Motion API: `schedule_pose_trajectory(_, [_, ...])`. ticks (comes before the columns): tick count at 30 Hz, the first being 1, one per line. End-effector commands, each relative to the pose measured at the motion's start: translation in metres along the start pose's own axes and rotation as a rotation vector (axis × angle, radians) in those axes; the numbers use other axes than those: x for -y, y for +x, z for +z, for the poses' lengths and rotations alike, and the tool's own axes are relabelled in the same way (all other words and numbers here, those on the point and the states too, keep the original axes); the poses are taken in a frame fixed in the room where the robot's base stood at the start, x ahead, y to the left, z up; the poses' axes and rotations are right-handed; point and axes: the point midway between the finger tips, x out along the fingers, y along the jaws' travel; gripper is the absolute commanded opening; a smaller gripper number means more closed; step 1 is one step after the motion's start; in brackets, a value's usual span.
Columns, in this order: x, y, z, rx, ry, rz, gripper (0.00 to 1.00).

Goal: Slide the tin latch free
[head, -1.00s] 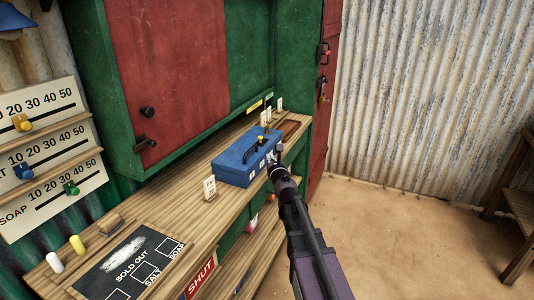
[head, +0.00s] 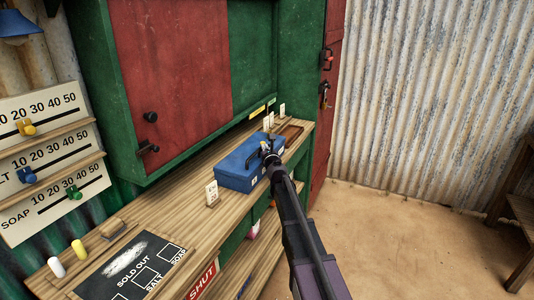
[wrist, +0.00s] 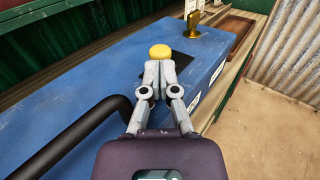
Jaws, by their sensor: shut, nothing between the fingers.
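The blue tin (head: 232,174) sits on the wooden counter; in the wrist view its lid (wrist: 80,75) fills the left and middle. A black curved handle (wrist: 85,122) rises from the lid. The latch's yellow knob (wrist: 160,51) stands by a dark slot (wrist: 184,59) in the lid. My gripper (wrist: 159,66) is shut and empty, its fingertips right at the near side of the knob; I cannot tell whether they touch it. They hide the knob's lower part. In the head view my gripper (head: 267,150) is over the tin's right part.
A brass piece (wrist: 193,22) stands at the lid's far end. Small white cards (head: 268,122) and a brown tray (head: 291,132) are beyond the tin. A white card (head: 212,193) and a sold-out board (head: 130,266) are nearer. A red-and-green cabinet (head: 185,75) rises behind.

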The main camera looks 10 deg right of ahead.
Motion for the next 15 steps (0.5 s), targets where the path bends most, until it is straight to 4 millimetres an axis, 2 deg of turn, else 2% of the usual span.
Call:
schedule_pose_trajectory(4, [-0.0002, 0.0081, 0.0000, 0.000, 0.000, 0.000, 0.00])
schedule_pose_trajectory(15, [-0.0004, 0.0088, 0.0000, 0.000, 0.000, 0.000, 0.00])
